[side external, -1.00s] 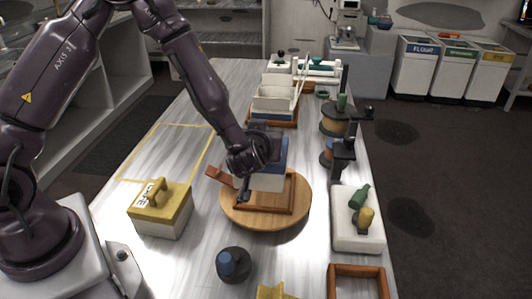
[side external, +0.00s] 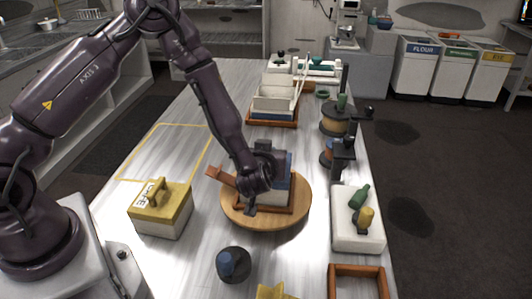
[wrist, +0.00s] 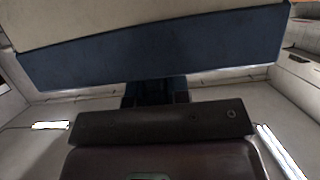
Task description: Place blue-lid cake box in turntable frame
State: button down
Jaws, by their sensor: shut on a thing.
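The blue-lid cake box (side external: 270,198), with a pale body, sits low within the brown frame on the round wooden turntable (side external: 236,214). The frame's near rim (side external: 278,211) shows below the box; whether the box rests fully on the base is hidden. My gripper (side external: 262,182) is shut on the box and covers much of its near left side. In the wrist view, the blue lid (wrist: 150,52) crosses the top, with a pale surface above it. The fingertips' contact is not clear there.
A yellow-lid cake box (side external: 160,208) stands left of the turntable. A dark round item with a blue knob (side external: 232,263) is in front. A white block with green and yellow pieces (side external: 357,235) and an empty brown frame (side external: 357,268) are at right. The yellow-outlined area is clear.

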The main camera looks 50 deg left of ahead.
jog(key=shift+f, duration=0.25)
jog(key=c, duration=1.1)
grip_release()
jog(key=shift+r, duration=0.1)
jog(key=r+v, duration=0.1)
jog(key=v, duration=1.1)
jog(key=w+d+r+m+t+h, duration=0.1)
jog(key=d+r+m+t+h, duration=0.15)
jog(key=r+m+h, duration=0.7)
jog(key=s+a+r+g, duration=0.3)
jog(key=s+a+r, duration=0.1)
jog(key=s, duration=0.5)
jog(key=s+a+r+g, duration=0.3)
jog(key=s+a+r, duration=0.1)
jog(key=s, duration=0.5)
jog(key=shift+a, duration=0.85)
